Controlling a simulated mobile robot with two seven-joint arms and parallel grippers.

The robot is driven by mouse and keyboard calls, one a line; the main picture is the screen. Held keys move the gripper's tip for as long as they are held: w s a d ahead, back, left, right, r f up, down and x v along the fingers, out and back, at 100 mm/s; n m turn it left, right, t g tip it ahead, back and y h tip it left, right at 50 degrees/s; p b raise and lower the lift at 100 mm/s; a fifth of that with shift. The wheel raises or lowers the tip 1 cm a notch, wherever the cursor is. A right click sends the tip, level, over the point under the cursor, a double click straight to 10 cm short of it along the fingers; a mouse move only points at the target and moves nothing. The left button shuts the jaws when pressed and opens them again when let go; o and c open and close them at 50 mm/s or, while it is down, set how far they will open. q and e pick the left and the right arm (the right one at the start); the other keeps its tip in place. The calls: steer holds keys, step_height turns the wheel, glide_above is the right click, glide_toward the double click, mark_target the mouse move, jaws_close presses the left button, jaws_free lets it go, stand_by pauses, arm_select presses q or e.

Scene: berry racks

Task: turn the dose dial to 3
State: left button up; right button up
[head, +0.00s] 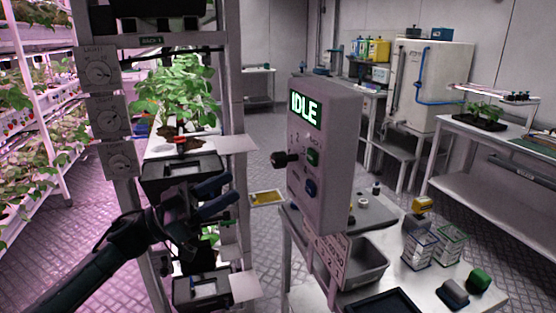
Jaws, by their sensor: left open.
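A grey control box (322,215) stands upright at the centre of the head view, with a lit display (305,109) reading IDLE. A black dial (284,159) sticks out from its front face, with small number marks around it. Which mark it points to is too small to tell. A green button (312,157) and a blue button (310,187) sit beside and below the dial. My left gripper (233,188) is open and empty, left of the box and lower than the dial, apart from it. My right gripper is not in view.
A plant rack post with several round dials (101,72) stands at the left. White tables line the right side.

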mark_target(273, 163)
arm_select(q)
steer(key=p+x, duration=0.2)
steer(key=x, duration=0.9)
steer(key=shift+r+p, duration=0.15)
steer(key=shift+p, duration=0.25)
steer(key=shift+d+r, duration=0.1)
steer(key=shift+d, duration=0.3)
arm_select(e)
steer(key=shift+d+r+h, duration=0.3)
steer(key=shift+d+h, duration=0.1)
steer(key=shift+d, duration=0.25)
arm_select(q)
steer(key=c, duration=1)
steer(key=shift+o, duration=0.2)
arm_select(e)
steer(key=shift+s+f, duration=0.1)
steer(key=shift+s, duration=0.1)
